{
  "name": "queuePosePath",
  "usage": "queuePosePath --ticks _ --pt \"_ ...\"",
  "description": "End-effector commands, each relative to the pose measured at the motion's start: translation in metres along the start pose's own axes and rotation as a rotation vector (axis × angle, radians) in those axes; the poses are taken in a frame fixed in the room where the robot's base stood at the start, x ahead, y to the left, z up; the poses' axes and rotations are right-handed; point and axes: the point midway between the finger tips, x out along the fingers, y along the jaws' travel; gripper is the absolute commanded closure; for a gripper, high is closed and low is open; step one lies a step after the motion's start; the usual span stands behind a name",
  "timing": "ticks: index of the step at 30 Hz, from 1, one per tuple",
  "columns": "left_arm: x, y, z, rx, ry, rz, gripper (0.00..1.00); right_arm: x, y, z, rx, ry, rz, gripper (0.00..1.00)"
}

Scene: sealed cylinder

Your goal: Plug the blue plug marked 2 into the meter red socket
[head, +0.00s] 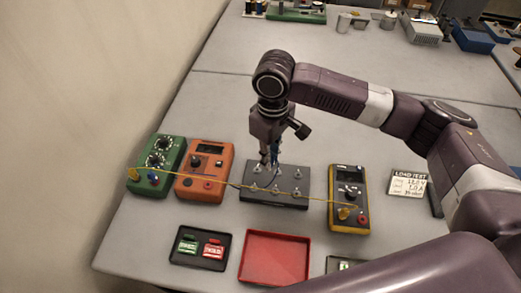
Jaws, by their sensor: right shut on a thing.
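My right gripper (269,159) points down over the black terminal block (275,200). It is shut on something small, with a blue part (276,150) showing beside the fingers. This looks like the blue plug, but its mark 2 is not readable and the fingers hide most of it. I cannot tell whether it touches the block. A yellow-and-black meter (349,190) stands right of the block, with a red socket (362,219) at its lower right and a yellow plug (344,213) at its lower left. My left gripper is not in view.
A yellow lead (222,183) runs from the green box (157,160) across the orange unit (205,165) and block to the meter. A red tray (274,258) and a black tray (178,258) with tags lie in front. A label card (409,183) stands right. The table behind is mostly clear.

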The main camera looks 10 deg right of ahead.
Motion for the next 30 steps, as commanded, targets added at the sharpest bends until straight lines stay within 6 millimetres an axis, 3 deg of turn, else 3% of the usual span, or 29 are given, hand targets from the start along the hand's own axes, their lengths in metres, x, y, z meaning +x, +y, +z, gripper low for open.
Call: queuePosePath --ticks 1,3,9,13,18,26,28,30 --pt "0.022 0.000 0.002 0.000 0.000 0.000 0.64 0.008 -0.001 0.013 0.072 0.004 0.004 1.00" --pt "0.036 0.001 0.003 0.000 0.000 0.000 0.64 0.006 -0.004 0.031 0.186 0.003 0.005 1.00" --pt "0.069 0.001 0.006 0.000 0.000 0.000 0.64 0.004 -0.015 0.083 0.468 0.002 0.003 1.00" --pt "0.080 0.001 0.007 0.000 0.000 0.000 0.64 0.003 -0.020 0.107 0.589 0.002 0.003 1.00" --pt "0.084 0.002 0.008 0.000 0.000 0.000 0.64 0.001 -0.023 0.121 0.659 0.000 0.000 1.00" --pt "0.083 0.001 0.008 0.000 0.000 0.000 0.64 0.000 -0.024 0.122 0.666 -0.001 -0.001 1.00" --pt "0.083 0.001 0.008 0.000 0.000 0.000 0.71 0.000 -0.024 0.122 0.666 0.000 -0.001 1.00" --pt "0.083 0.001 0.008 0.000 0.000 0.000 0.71 0.000 -0.024 0.122 0.665 0.000 -0.001 1.00"
